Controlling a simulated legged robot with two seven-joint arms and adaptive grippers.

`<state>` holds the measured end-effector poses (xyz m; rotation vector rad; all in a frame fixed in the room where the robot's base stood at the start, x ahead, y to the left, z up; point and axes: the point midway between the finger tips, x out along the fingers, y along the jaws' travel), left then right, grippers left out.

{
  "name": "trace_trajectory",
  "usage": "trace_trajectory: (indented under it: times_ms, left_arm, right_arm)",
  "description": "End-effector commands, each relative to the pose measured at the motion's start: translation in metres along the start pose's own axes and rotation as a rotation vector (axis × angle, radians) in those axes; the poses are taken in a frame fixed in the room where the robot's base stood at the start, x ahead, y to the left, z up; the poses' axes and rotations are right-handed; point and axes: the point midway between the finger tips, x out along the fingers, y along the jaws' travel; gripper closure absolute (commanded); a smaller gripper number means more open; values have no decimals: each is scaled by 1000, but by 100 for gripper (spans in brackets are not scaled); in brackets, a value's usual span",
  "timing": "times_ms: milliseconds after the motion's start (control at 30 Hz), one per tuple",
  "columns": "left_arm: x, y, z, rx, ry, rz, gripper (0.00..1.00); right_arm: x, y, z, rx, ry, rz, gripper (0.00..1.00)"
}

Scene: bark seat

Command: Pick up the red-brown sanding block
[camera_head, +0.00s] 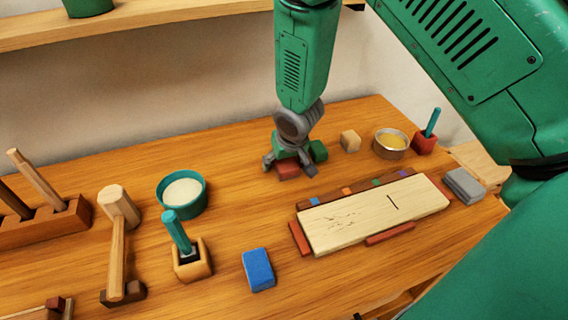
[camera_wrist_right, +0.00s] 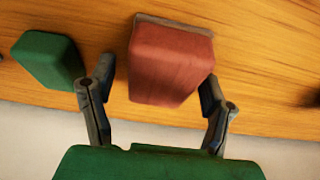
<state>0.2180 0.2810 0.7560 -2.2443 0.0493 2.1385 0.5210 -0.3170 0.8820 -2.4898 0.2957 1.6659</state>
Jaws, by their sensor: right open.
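The red-brown sanding block (camera_head: 288,170) lies on the wooden bench, below my right gripper (camera_head: 287,163). In the right wrist view the block (camera_wrist_right: 171,64) sits between the two open fingers of my right gripper (camera_wrist_right: 158,92). The right finger is very close to the block's side; the left finger stands a little apart from it. I cannot tell whether either finger touches it. Part of the block is hidden by the gripper in the head view. My left gripper is not in view.
A green block (camera_head: 318,151) sits right beside the gripper; it also shows in the wrist view (camera_wrist_right: 47,60). A beige block (camera_head: 350,140) and a metal bowl (camera_head: 390,143) stand to the right. A pale board (camera_head: 375,213) lies in front. Bare bench (camera_head: 235,210) shows to the left.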

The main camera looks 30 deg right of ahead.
Motion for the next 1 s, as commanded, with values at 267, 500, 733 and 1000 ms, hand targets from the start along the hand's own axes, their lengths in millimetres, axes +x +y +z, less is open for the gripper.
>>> trace_trajectory:
  times_ms: [267,500,733,1000]
  left_arm:
    - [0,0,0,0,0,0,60]
    - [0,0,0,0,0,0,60]
    - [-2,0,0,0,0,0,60]
    - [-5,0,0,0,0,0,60]
  right_arm:
    - [0,0,0,-1,-1,0,81]
    - [0,0,0,-1,-1,0,84]
    - [-19,-1,-8,1,3,-2,84]
    - [-70,0,-29,1,3,-2,84]
